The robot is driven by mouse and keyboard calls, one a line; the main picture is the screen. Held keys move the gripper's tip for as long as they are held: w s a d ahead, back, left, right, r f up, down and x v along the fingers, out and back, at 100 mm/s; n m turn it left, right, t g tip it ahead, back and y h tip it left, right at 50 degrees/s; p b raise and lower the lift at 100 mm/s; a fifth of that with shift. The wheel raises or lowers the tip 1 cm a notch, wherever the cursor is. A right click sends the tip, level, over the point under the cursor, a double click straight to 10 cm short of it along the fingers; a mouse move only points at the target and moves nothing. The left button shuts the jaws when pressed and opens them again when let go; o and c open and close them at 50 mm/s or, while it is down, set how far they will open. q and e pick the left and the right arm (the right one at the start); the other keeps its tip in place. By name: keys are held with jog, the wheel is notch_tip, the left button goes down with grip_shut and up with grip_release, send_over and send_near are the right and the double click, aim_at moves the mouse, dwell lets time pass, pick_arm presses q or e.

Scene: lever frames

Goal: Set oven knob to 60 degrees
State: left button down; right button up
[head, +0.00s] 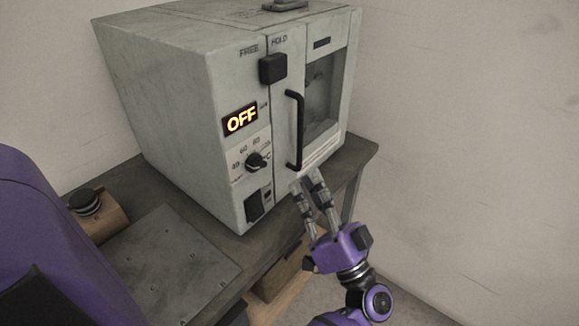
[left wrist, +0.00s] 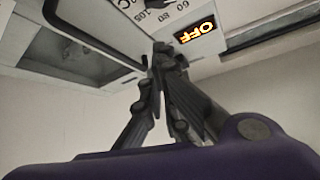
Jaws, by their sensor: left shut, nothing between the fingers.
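The oven (head: 175,95) is a pale grey box on a dark bench, with a lit display (head: 241,119) reading OFF. Its black round knob (head: 257,162) sits below the display on a dial plate with printed numbers, 60 among them. The exact pointer direction is too small to tell. My left gripper (head: 308,182) is shut and empty, in front of the oven and right of and below the knob. In the left wrist view its fingertips (left wrist: 160,48) overlap the dial, the numbers and display (left wrist: 195,31) appear upside down, and the knob is mostly hidden.
A black door handle (head: 294,130) stands out beside the glass window, above the gripper. A black slider (head: 273,68) is under the FREE and HOLD labels; a black switch (head: 254,205) is below the knob. A metal plate (head: 165,265) and wooden block (head: 106,216) lie left.

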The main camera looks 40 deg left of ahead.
aim_at(257, 164)
pick_arm(q)
jog(key=p+x, duration=0.3)
jog(key=x, duration=0.7)
jog(key=f, duration=0.1)
jog(key=s+f, duration=0.1)
jog(key=f, duration=0.1)
jog(key=shift+s+f+b, duration=0.3)
jog(key=shift+s+f, duration=0.05)
jog(key=shift+f, duration=0.05)
pick_arm(e)
notch_tip(257, 164, up, 2)
jog(key=shift+r, duration=0.15)
jog(key=shift+w, duration=0.1)
